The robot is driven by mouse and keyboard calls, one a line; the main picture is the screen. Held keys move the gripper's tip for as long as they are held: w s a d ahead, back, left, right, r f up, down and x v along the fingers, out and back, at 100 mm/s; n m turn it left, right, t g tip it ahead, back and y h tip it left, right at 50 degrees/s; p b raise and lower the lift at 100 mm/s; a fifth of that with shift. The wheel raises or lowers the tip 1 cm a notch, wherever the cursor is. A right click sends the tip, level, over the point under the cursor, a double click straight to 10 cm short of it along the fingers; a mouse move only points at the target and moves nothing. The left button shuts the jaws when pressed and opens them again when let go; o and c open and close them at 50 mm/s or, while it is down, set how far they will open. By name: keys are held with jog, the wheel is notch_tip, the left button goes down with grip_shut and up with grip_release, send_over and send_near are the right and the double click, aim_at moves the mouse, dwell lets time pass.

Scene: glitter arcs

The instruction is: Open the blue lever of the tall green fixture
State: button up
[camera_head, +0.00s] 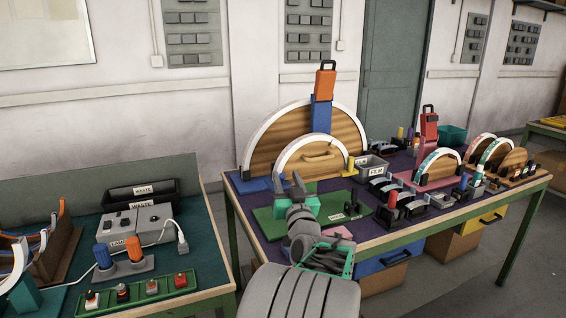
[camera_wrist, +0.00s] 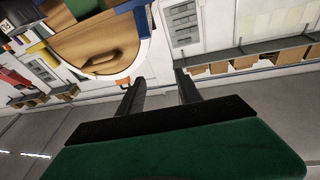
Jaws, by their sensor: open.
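A fixture with a white arc (camera_head: 292,147) and a wooden half-disc with a handle (camera_head: 320,156) stands by a flat green base (camera_head: 270,228). A larger white arc (camera_head: 262,128) stands behind it. A blue upright piece (camera_head: 321,113) with an orange handled top (camera_head: 326,82) rises over the front arc. I cannot tell for certain that this is the blue lever. My gripper (camera_head: 289,182) is open and empty, at the front arc's left end. In the wrist view, my fingers (camera_wrist: 159,77) are apart beside the wooden half-disc (camera_wrist: 100,48); contact is unclear.
A yellow piece (camera_head: 350,165) and a grey FILM bin (camera_head: 371,169) stand right of the front arc. Smaller arcs, including a white and teal one (camera_head: 428,163), and a red handled piece (camera_head: 429,124) stand further right. A side table (camera_head: 212,262) is at left, across a gap.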

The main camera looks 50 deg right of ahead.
notch_tip(320, 180, down, 6)
jog(key=d+g+y, duration=0.1)
jog(key=g+y, duration=0.1)
jog(key=x, duration=0.8)
jog(key=shift+r, duration=0.25)
grip_shut()
